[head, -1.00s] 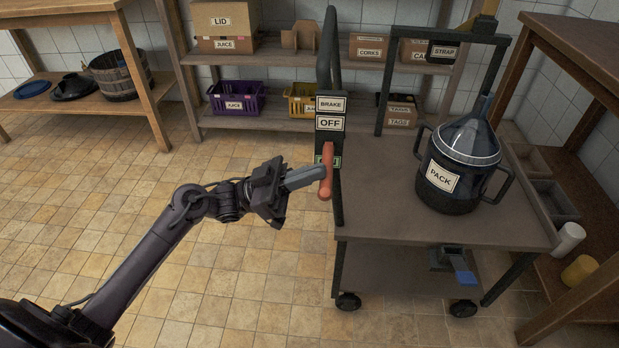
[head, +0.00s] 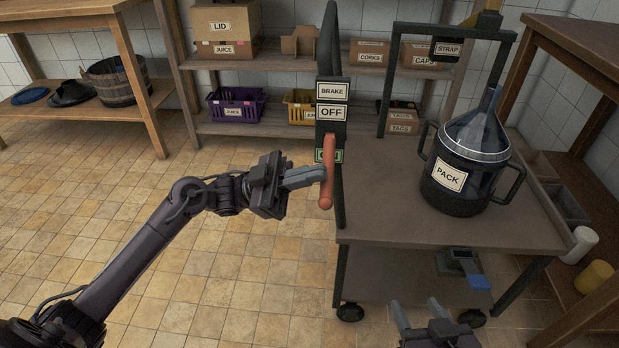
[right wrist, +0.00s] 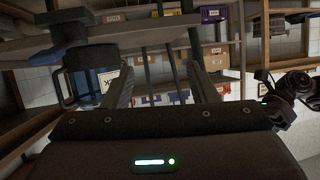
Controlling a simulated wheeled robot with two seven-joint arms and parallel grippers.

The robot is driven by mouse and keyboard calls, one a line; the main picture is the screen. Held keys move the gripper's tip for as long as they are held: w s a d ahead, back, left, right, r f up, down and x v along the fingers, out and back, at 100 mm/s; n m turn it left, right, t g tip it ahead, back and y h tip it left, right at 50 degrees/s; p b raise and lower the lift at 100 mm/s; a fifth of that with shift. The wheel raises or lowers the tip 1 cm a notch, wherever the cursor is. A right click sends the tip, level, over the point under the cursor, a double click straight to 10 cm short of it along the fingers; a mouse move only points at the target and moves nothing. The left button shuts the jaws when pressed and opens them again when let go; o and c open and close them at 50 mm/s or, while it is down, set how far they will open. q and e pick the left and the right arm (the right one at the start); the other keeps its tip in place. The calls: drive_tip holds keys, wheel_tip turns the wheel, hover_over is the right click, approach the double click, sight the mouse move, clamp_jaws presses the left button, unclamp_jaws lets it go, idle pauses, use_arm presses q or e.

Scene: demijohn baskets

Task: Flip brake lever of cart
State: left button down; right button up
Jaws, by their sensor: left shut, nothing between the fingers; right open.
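The cart's brake lever (head: 327,172) is an orange-red handle hanging down on the brake post, below the labels BRAKE (head: 332,91) and OFF (head: 331,113). A green-edged label (head: 321,156) is partly hidden behind it. My left gripper (head: 322,175) is shut and empty, its fingertips at the left side of the lever; I cannot tell if they touch. The cart (head: 400,215) stands at the right of the head view. My right gripper (head: 418,310) is open and empty, low in front of the cart. Its fingers also show in the right wrist view (right wrist: 160,85).
A dark demijohn basket labelled PACK (head: 455,195) stands on the cart top. A blue pedal (head: 478,283) is on the cart's lower part. Shelves with boxes and crates (head: 236,104) stand behind. A wooden bench (head: 575,65) is at right. The floor at left is clear.

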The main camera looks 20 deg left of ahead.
drive_tip(key=w+r+t+y+b, duration=0.25)
drive_tip(key=r+t, duration=0.45)
drive_tip(key=r, duration=0.7)
use_arm(q)
drive_tip(key=shift+w+f+m+g+b, duration=0.1)
drive_tip(key=shift+f+m+g+b, duration=0.4)
drive_tip(key=shift+m+g, duration=0.75)
use_arm(e)
drive_tip(key=s+d+r+t+y, duration=0.1)
drive_tip(key=s+r+t, duration=0.1)
drive_tip(key=r, duration=0.4)
drive_tip(key=s+d+r+t+y, duration=0.1)
drive_tip(key=s+r+t+y, duration=0.1)
drive_tip(key=r+t, duration=0.2)
drive_tip(key=shift+d+r, duration=0.3)
drive_tip(key=shift+r, duration=0.65)
use_arm(q)
drive_tip(key=shift+f, duration=0.15)
